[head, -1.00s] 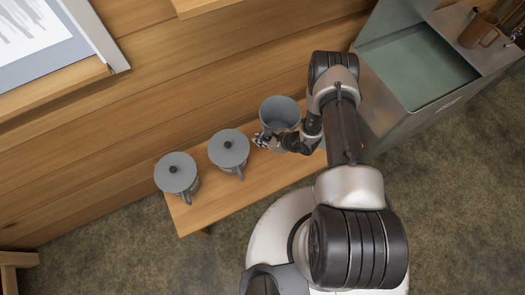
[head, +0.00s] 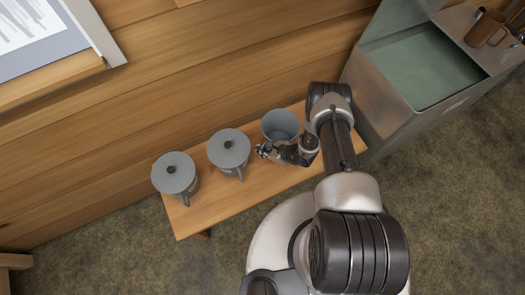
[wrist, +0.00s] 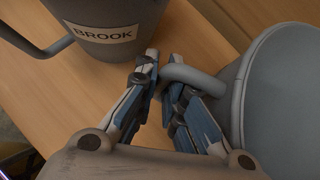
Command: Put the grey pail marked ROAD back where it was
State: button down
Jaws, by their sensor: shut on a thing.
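An open, lidless grey pail (head: 281,125) is at the right part of the wooden bench. Its grey side fills the right of the wrist view (wrist: 285,95). Its label does not show, so I cannot read its marking. My gripper (head: 264,152) is shut on this pail's handle (wrist: 192,77), with the fingers on either side of it in the wrist view. The pail looks upright and at or just above the bench top; I cannot tell if it touches.
Two lidded grey pails stand on the bench (head: 205,215): one in the middle (head: 229,148), one at the left (head: 174,173). A pail marked BROOK (wrist: 103,32) is close beside my fingers. A metal evaporator (head: 420,70) with a brown mug (head: 485,29) stands right.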

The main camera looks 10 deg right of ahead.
jog(key=shift+f, duration=0.15)
jog(key=c, duration=1.7)
grip_release()
